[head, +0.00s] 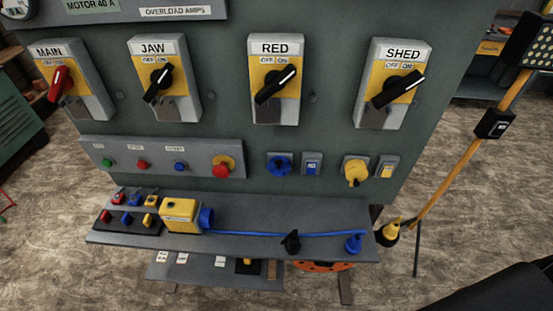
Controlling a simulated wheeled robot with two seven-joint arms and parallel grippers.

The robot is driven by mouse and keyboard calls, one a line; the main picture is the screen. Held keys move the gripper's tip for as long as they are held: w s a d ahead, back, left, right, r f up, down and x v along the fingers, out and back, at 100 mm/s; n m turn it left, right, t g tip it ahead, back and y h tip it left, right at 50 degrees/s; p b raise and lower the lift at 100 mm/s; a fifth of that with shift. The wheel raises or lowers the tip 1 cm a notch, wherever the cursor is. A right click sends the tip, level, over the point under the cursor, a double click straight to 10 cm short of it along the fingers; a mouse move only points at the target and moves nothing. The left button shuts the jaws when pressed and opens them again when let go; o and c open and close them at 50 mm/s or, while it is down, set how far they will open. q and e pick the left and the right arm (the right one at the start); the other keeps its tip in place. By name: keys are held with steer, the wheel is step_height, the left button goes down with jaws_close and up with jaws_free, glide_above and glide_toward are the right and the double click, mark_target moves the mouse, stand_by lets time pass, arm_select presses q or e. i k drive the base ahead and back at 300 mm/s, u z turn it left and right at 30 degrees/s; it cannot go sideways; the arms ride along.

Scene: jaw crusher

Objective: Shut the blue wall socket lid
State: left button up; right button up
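The blue wall socket (279,164) is mounted low on the grey-green panel, right of the row of push buttons. A blue plug (353,243) rests at the right end of the shelf below, with a blue cable (280,234) running left to a yellow box (181,214). Neither of my grippers is in view.
A blue switch (312,165) sits just right of the blue socket, then a yellow socket (355,170). The shelf (270,210) juts out below, carrying small padlock-like items and a black item (291,241). A yellow pole (460,170) stands at right.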

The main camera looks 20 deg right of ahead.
mark_target(278, 167)
steer(key=u, duration=1.95)
steer(key=k, duration=1.35)
steer(key=z, duration=1.8)
steer(key=i, duration=0.5)
steer(key=z, duration=0.1)
